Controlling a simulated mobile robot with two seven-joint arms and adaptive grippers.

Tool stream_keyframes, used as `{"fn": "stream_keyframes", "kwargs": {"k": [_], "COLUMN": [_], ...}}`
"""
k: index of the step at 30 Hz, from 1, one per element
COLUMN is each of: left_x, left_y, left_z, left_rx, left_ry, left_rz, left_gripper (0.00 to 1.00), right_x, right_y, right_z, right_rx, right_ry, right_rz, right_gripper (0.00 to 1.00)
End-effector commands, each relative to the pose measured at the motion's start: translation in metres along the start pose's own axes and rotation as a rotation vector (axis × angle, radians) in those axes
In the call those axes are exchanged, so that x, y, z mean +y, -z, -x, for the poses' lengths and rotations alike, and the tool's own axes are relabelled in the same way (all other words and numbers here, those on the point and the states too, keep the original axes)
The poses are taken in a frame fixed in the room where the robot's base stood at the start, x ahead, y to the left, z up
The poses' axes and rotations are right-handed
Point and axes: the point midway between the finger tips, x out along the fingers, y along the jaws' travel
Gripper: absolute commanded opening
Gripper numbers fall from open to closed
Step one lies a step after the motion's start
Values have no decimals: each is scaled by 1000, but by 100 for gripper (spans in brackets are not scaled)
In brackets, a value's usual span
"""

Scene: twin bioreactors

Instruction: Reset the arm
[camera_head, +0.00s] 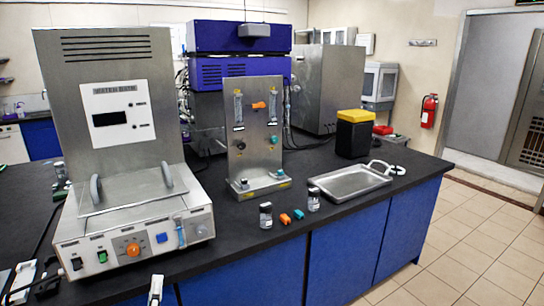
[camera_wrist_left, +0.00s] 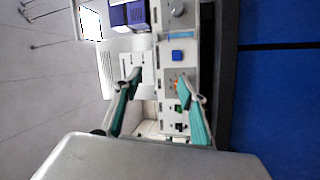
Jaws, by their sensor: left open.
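My left gripper (camera_head: 155,288) shows only as a small pale tip at the bottom edge of the head view, in front of the bench and below the water bath unit (camera_head: 135,237). The rest of that arm is out of frame. In the left wrist view my left gripper (camera_wrist_left: 160,88) has its two teal fingers spread apart with nothing between them. The bath's front panel, with a blue button (camera_wrist_left: 177,55) and an orange knob, shows behind the fingers. I cannot tell the exact gap to the panel. My right gripper is not in view.
A metal stand (camera_head: 255,130), two small vials (camera_head: 266,215), orange and teal clips (camera_head: 286,218), a metal tray (camera_head: 350,184) and a black box with a yellow lid (camera_head: 353,135) stand on the dark bench. Blue cabinets (camera_head: 345,250) are below. The tiled floor at right is clear.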

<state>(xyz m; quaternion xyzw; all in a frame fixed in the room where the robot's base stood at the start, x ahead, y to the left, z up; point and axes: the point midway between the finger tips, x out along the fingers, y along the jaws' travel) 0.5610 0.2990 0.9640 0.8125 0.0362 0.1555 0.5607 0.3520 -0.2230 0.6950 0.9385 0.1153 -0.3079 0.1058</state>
Motion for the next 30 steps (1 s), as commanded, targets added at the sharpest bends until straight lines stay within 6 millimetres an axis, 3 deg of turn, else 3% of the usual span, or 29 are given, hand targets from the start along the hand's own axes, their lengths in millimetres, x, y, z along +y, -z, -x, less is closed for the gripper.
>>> {"fn": "stream_keyframes", "kwargs": {"k": [5,9,12,16,21,30], "left_x": [-23,-75,-117,-162,-192,-197], "left_y": [-66,-106,-115,-109,-96,-93], "left_z": [70,139,187,236,269,274], "left_rx": [-314,-581,-749,-913,-1022,-1041], "left_ry": [-72,-66,-35,15,59,67], "left_rz": [-433,-776,-988,-1200,-1348,-1377], "left_gripper": [41,41,41,41,41,41], "right_x": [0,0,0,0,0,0], "right_y": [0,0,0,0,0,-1], "right_z": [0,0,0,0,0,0], "right_rx": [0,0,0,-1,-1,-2], "right_ry": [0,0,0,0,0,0], "right_rz": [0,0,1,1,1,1], "right_gripper": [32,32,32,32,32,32]}}
